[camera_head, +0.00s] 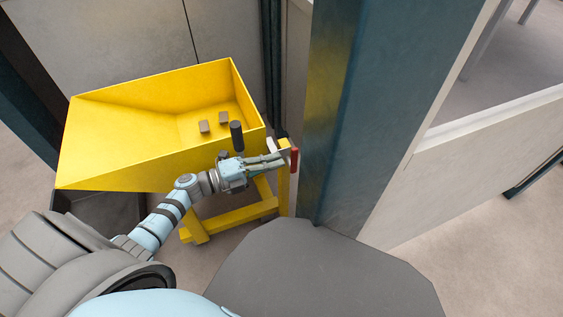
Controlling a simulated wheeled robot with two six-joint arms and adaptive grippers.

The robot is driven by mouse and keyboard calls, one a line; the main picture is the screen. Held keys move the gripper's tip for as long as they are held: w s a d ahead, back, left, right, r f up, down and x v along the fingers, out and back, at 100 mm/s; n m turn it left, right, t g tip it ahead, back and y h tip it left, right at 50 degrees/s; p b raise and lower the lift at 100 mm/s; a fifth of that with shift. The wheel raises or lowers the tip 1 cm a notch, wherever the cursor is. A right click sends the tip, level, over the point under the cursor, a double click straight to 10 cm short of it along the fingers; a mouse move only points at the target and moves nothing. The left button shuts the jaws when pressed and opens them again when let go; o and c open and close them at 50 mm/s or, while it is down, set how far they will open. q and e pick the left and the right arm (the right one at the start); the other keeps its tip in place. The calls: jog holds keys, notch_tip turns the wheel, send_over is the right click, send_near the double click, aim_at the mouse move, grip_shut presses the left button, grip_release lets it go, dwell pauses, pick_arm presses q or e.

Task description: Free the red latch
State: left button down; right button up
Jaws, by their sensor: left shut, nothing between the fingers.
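The red latch (294,160) is a small upright red piece at the right end of the yellow bin's frame, close to the dark blue-green post. My left gripper (282,160) reaches in from the left with its fingers shut and empty. Its fingertips are right beside the latch; I cannot tell whether they touch it. A small white piece (271,145) shows just above the fingers. The fingers hide part of the latch's mounting. My right gripper is not in view.
The yellow tipping bin (110,147) stands on a yellow frame (238,218) and holds two small brown blocks (204,127). A black handle (237,136) rises at its near side. The thick blue-green post (345,110) blocks the right. Open floor (500,240) lies at far right.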

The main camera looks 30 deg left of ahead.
pick_arm(q)
jog(key=shift+x, duration=1.05)
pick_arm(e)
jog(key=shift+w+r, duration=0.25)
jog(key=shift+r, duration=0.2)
pick_arm(q)
jog(key=r+p+v, duration=0.2)
jog(key=p+v, duration=0.1)
jog(key=v, duration=0.9)
jog(key=shift+s+a, duration=0.2)
jog(key=shift+s, duration=0.1)
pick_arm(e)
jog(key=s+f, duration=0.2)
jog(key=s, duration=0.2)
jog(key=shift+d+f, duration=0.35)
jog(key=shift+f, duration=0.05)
pick_arm(q)
jog(key=shift+r, duration=0.15)
